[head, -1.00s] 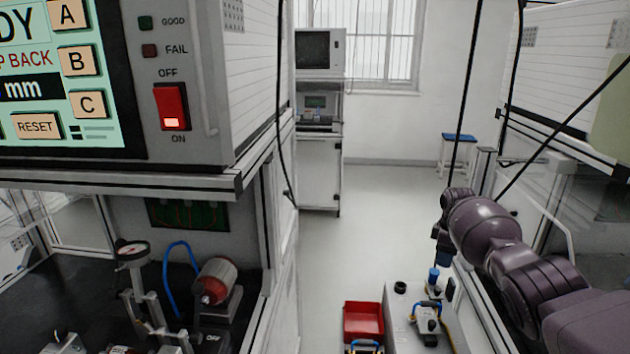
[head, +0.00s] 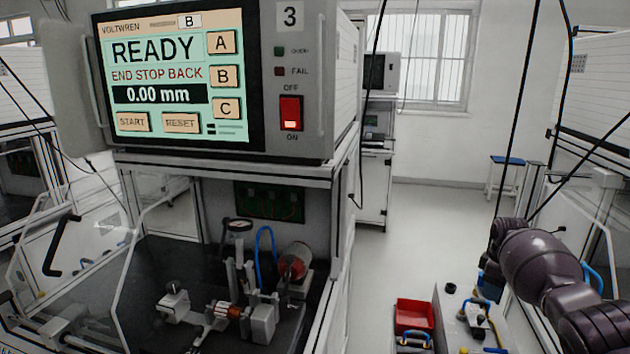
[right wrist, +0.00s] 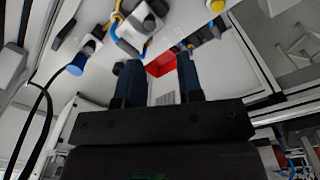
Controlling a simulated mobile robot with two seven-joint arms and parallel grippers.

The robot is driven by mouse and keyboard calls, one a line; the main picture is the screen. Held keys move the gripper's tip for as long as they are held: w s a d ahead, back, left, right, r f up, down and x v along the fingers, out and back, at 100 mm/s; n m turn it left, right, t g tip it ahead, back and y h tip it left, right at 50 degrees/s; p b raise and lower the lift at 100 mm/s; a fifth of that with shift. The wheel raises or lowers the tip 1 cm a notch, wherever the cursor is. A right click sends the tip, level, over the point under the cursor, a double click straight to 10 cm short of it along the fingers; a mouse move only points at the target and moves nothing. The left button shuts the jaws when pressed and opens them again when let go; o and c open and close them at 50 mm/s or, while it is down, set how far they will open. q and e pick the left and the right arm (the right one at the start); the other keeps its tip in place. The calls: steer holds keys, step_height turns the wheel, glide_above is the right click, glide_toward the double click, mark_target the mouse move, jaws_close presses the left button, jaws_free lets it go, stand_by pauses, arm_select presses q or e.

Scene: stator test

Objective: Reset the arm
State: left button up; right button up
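My right arm (head: 540,262) comes in from the lower right in the head view, with its gripper hanging low over the grey bench at the right. In the right wrist view my right gripper (right wrist: 160,75) shows two dark blue fingers apart, with nothing between them. Part of the red bin (right wrist: 161,64) shows beyond the gap. My left arm and gripper are not in the head view. The test machine (head: 318,100) has a lit screen (head: 180,77) reading READY, END STOP BACK and 0.00 mm. Its red power switch (head: 291,113) glows at the ON end.
Below the machine a test fixture (head: 235,305) stands on a dark surface, with a reddish motor part (head: 294,262) behind. A red bin (head: 414,316) is left of the bench (head: 450,310). Open floor lies behind; a blue stool (head: 507,161) stands far back.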

steer(key=w+a+r+m+t+h, duration=0.2)
steer(key=w+a+r+m+t, duration=0.15)
steer(key=w+r+t, duration=0.6)
steer(key=s+a+f+t+y, duration=0.1)
steer(key=s+a+f+t, duration=0.15)
steer(key=s+a, duration=0.2)
steer(key=s+a+f+t+y, duration=0.1)
steer(key=s+a+f+t, duration=0.1)
steer(key=s+a+f, duration=0.3)
steer(key=s+a+f+m+g, duration=0.1)
steer(key=s+f, duration=0.5)
steer(key=s, duration=0.8)
steer(key=s+a+f+m+g, duration=0.1)
steer(key=s+f, duration=0.6)
steer(key=s, duration=0.7)
steer(key=s+a+f+m+g, duration=0.1)
steer(key=s+f, duration=0.5)
steer(key=s, duration=0.8)
steer(key=shift+s+a+f+m, duration=0.2)
steer(key=shift+s+a+m, duration=0.2)
steer(key=shift+a+m, duration=0.3)
steer(key=shift+d+f, duration=0.1)
